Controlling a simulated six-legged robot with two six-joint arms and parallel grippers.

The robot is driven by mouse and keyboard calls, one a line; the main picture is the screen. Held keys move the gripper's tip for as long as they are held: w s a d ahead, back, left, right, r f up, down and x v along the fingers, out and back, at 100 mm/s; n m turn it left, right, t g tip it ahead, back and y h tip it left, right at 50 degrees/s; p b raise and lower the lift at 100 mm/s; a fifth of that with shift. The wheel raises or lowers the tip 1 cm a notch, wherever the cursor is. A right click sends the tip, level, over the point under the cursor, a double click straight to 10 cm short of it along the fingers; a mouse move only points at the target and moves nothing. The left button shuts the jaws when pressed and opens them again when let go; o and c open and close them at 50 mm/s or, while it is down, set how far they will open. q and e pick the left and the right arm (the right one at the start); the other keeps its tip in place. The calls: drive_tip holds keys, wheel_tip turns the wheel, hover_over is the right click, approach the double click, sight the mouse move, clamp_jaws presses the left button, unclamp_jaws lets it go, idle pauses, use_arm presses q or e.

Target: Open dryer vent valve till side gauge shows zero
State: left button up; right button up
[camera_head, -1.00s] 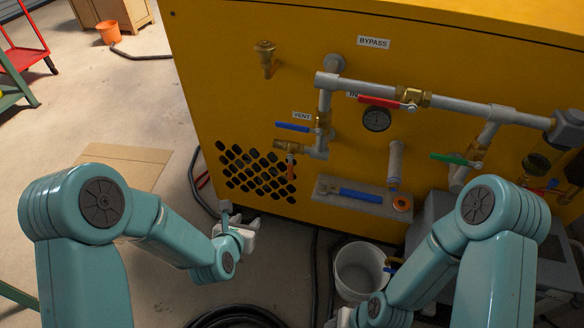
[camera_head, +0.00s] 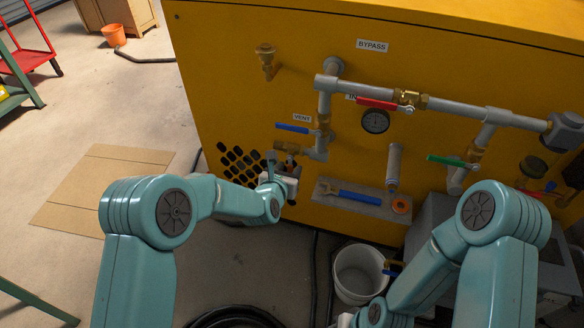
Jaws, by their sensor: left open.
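Below the label, a blue lever (camera_head: 292,127) lies roughly level beside the grey pipe. A brass vent valve (camera_head: 288,148) sticks out to the left under it, and its orange handle (camera_head: 290,162) hangs down, partly hidden. My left gripper (camera_head: 278,170) is open just below the brass valve, close to the handle; I cannot tell whether they touch. The round side gauge (camera_head: 375,121) sits under the red lever (camera_head: 377,103); its needle is too small to read. My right gripper (camera_head: 345,320) is barely visible at the bottom edge.
A green lever (camera_head: 446,160) is on the right pipe. A grey shelf (camera_head: 325,195) holds a blue-handled tool (camera_head: 358,198) and an orange ring. A white bucket (camera_head: 358,275) stands on the floor below. A coiled black hose (camera_head: 240,318) lies at the bottom.

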sight(290, 170)
use_arm(q)
drive_tip(key=shift+x, duration=1.65)
clamp_jaws()
